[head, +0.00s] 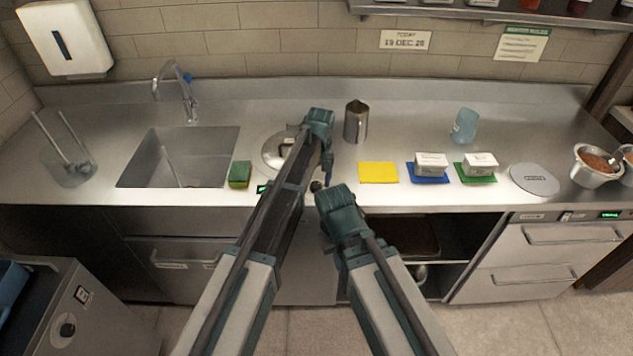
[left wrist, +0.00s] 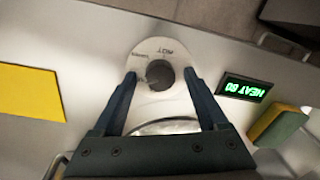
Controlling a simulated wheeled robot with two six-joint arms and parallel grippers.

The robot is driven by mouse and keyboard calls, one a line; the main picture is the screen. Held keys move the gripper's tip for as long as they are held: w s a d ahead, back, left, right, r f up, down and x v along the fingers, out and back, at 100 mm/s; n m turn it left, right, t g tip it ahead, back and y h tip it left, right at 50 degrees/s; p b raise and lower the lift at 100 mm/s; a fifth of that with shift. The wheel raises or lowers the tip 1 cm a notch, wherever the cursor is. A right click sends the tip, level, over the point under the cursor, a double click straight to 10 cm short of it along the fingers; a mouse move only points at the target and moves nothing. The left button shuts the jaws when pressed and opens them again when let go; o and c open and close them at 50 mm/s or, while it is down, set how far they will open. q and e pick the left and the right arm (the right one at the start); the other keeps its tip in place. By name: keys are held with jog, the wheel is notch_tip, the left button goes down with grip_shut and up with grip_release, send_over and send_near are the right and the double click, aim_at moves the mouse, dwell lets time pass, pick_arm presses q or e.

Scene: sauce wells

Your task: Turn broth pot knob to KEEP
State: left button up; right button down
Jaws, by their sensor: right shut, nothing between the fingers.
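The broth pot knob (left wrist: 159,75) is a dark round knob on a pale dial plate in the left wrist view. My left gripper (left wrist: 159,76) is open, one finger on each side of the knob, with small gaps visible. In the head view my left gripper (head: 325,172) reaches down to the counter's front edge beside the knob (head: 316,186). A green display (left wrist: 244,88) reads "HEAT 80" upside down. The pot's round lid (head: 275,152) is partly hidden by my left arm. My right gripper (head: 336,212) is shut and empty, lower and nearer.
A green and yellow sponge (head: 240,174) lies beside the sink (head: 180,150). A metal pitcher (head: 356,122) stands behind a yellow mat (head: 378,173). The counter between pitcher and blue cup (head: 464,126) is clear.

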aim_at(319, 184)
pick_arm(q)
jog(key=shift+r, duration=0.15)
notch_tip(319, 184, up, 14)
jog(key=p, duration=1.3)
jog(key=shift+w+d+f+p, duration=0.15)
jog(key=shift+d+f+p, duration=0.1)
jog(key=shift+d+p, duration=0.15)
jog(key=s+a+m+t, duration=0.1)
jog(key=s+a+m, duration=0.1)
jog(key=s+a, duration=0.8)
jog(key=s+a+m, duration=0.2)
jog(key=s+a, duration=0.6)
jog(key=s, duration=0.5)
jog(key=s+d+f+m+g+b, duration=0.1)
jog(key=s+d+f+m+b, duration=0.2)
jog(key=d, duration=0.8)
notch_tip(319, 184, down, 4)
jog(key=s+b, duration=0.2)
jog(key=b, duration=0.2)
jog(key=shift+f+m+y+b, duration=0.25)
jog(key=shift+m+y+b, duration=0.05)
